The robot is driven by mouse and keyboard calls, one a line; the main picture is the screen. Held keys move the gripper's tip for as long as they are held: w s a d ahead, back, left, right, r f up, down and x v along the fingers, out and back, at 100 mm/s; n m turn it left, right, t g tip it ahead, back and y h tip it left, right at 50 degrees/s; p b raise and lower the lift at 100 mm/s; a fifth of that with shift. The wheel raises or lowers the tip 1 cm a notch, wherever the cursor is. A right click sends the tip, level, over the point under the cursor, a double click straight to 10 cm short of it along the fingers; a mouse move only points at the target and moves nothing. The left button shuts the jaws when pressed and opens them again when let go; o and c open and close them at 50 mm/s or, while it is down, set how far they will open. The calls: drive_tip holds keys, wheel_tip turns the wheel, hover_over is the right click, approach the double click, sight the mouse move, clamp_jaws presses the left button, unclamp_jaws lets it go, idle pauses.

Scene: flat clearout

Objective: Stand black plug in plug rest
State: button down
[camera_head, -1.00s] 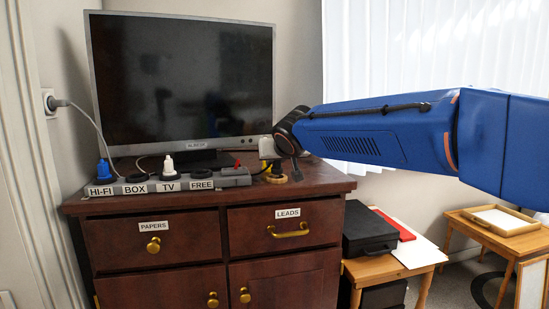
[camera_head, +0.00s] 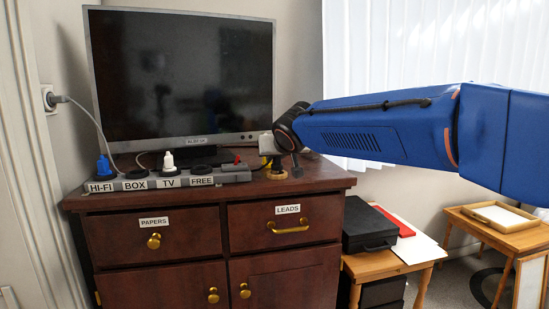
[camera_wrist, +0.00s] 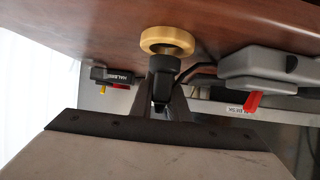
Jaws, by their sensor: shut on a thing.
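In the wrist view the black plug (camera_wrist: 164,64) is held between the dark fingers of my gripper (camera_wrist: 162,98), which is shut on it. The plug rest is a round, pale-wood ring (camera_wrist: 167,36) on the brown cabinet top. The plug's far end overlaps the near edge of the ring in this view; I cannot tell whether it is inside the ring or just above it. In the head view my gripper (camera_head: 276,160) points down over the plug rest (camera_head: 277,175) near the cabinet's right end. The plug is hard to make out there.
A grey power strip (camera_head: 237,176), labelled HI-FI, BOX, TV and FREE, lies left of my gripper. Blue (camera_head: 104,165) and white (camera_head: 168,161) plugs stand in it. The television (camera_head: 180,75) stands close behind. The cabinet top's front right corner (camera_head: 335,180) is clear.

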drive_tip(key=shift+f, duration=1.05)
idle(0.4)
drive_tip(key=c, duration=1.6)
unclamp_jaws()
drive_tip(key=v, duration=1.7)
drive_tip(key=shift+s+d+r, duration=0.1)
drive_tip(key=shift+s, duration=0.1)
